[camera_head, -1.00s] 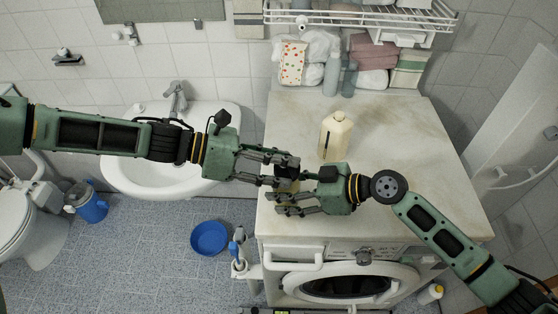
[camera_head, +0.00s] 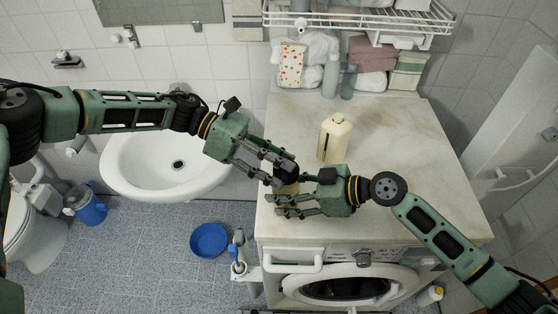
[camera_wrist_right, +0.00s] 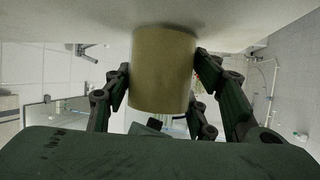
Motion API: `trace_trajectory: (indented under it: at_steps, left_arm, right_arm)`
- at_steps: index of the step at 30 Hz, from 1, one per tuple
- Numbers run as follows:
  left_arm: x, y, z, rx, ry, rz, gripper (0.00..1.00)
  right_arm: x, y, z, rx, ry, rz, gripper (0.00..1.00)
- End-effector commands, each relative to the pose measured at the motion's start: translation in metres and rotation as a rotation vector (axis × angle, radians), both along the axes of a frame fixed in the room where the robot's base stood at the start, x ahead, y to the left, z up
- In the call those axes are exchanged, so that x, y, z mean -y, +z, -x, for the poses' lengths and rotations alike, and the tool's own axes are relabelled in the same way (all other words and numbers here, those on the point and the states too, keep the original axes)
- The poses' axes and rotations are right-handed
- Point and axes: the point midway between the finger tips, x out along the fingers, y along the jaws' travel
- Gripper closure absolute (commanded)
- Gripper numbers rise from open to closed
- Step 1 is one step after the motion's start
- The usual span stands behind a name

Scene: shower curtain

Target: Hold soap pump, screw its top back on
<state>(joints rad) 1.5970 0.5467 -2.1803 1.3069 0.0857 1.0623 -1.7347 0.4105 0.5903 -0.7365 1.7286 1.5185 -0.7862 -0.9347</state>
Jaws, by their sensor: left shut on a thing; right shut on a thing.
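The soap pump body is a tan, smooth cylinder (camera_wrist_right: 162,70) in the right wrist view, between the fingers of my right gripper (camera_wrist_right: 162,85). In the head view the soap pump (camera_head: 287,188) shows as a small tan patch near the counter's left front edge. My right gripper (camera_head: 287,192) is shut on it from the right. My left gripper (camera_head: 280,172) comes down from the upper left, its fingers shut around a dark part at the pump's upper end. The fingers hide most of this part, so I cannot tell how the top sits on the body.
A cream bottle (camera_head: 335,137) stands on the counter (camera_head: 395,150) behind my right gripper. A sink (camera_head: 165,165) is to the left. The washing machine (camera_head: 345,285) is in front below. The counter's right side is clear.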

Motion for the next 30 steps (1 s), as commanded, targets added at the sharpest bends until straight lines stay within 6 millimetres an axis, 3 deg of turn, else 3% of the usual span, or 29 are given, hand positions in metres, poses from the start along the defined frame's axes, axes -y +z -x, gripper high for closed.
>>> trace_trajectory:
  at_steps: [1, 12, 30]
  left_arm:
    - [0.0005, 0.0055, -0.003, 0.003, 0.005, 0.009, 1.0]
    - [0.0048, 0.0042, -0.0066, 0.005, -0.194, 0.011, 1.0]
    - [0.0052, 0.0049, -0.007, 0.003, -0.352, 0.01, 1.0]
  right_arm:
    - [0.0021, -0.0065, 0.0024, -0.006, 0.003, 0.013, 0.96]
    - [0.0025, -0.0074, 0.0028, -0.008, 0.004, 0.014, 0.96]
    - [0.0019, -0.0077, 0.0036, -0.008, 0.006, 0.015, 0.96]
